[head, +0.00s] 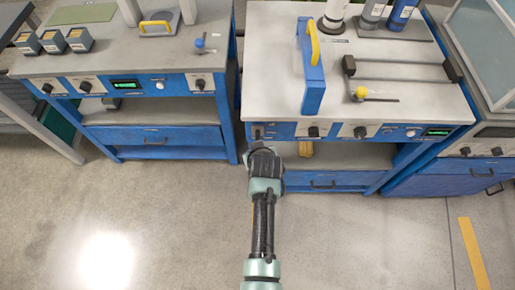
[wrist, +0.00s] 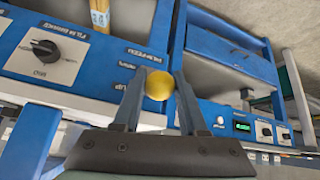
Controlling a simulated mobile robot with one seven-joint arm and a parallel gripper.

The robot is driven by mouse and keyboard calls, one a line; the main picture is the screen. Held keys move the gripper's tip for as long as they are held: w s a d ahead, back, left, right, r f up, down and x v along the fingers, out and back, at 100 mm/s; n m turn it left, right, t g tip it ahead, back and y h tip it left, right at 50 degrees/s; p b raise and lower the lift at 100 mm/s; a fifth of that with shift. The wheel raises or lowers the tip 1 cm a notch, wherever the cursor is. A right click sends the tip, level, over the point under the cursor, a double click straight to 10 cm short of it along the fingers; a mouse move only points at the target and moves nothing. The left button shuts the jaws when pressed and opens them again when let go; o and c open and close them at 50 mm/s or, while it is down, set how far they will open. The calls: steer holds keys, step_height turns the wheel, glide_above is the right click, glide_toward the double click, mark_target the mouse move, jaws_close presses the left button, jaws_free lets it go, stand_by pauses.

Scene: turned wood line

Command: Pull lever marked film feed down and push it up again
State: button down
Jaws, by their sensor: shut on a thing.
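A round yellow ball knob (wrist: 159,86) sits between the fingers of my gripper (wrist: 160,92) in the wrist view. The gripper is shut on it. The rest of the lever is hidden behind the knob and fingers. The blue front panel (wrist: 105,50) behind it has small white lettering close to the knob, too small and tilted to read surely; it may say film feed. In the head view my gripper (head: 262,152) is at the left end of the right bench's front panel (head: 287,131). It covers the knob there.
A black rotary knob (wrist: 44,50) on a light plate is beside the lever; more knobs (head: 360,131) and a green display (head: 438,132) line the panel. A drawer (head: 325,183) lies below. The left bench (head: 150,137) stands across a narrow gap. The floor in front is clear.

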steer(key=shift+w+r, duration=0.55)
steer(key=shift+r, duration=0.35)
steer(key=c, duration=0.8)
jaws_free()
steer(key=o, duration=0.3)
steer(key=shift+o, duration=0.2)
steer(key=shift+s+f, duration=0.15)
steer(key=shift+f, duration=0.05)
steer(key=shift+s+r+p, duration=0.3)
steer(key=shift+p, duration=0.05)
steer(key=v, duration=1.2)
steer(key=shift+p, duration=0.4)
steer(key=shift+d, duration=0.1)
